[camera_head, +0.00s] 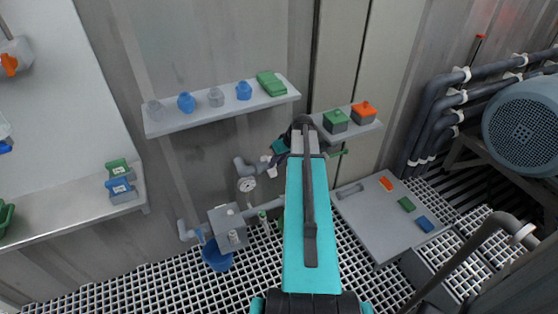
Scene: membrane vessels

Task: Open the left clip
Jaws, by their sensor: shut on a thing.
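My gripper (274,157) is at the wall piping below the shelf, left of my teal arm link. It is small here and partly hidden by my arm. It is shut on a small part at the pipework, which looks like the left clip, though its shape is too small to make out. A grey pipe elbow (243,166) with a round gauge (246,184) sits just left of the gripper. A green handle-like piece (338,153) shows right of my arm. My arm hides the pipework between.
A wall shelf (168,126) with small blue and grey vessels and a green block is above left. A smaller shelf (358,128) holds green and orange boxes. A grey box (228,227) and blue bucket (217,258) stand below. A grey panel (375,232) lies right.

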